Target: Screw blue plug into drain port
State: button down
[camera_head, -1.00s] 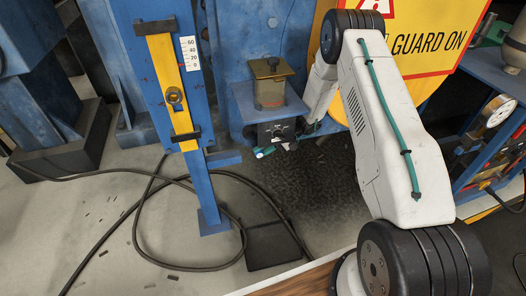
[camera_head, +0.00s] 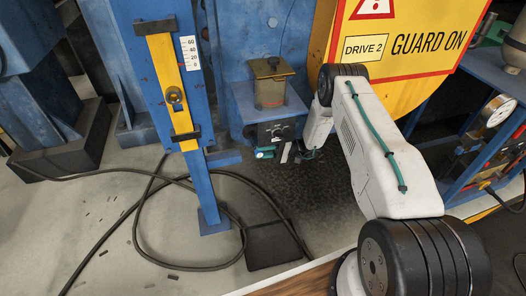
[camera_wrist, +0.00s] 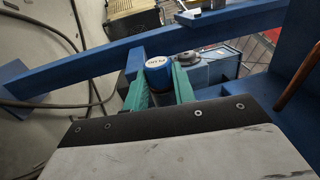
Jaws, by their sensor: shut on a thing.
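A blue plug (camera_wrist: 158,77) with a white lettered top sits between the green fingers of my gripper (camera_wrist: 159,92) in the wrist view. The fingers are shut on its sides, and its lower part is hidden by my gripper. In the head view my gripper (camera_head: 264,153) is small, below the black panel under a blue bracket. The plug cannot be made out clearly there. I cannot pick out the drain port in either view.
A brass-coloured unit (camera_head: 270,88) stands on the blue bracket above a black knobbed panel (camera_head: 277,132). A blue post with a yellow strip (camera_head: 170,75) stands to the left. A black cable (camera_head: 140,235) loops over the floor. A yellow guard sign (camera_head: 400,35) is behind my arm.

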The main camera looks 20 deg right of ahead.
jog(key=shift+f+y, duration=0.1)
jog(key=shift+y, duration=0.2)
jog(key=shift+f+y, duration=0.15)
jog(key=shift+y, duration=0.95)
jog(key=c, duration=1.1)
grip_release()
jog(key=shift+f, duration=0.1)
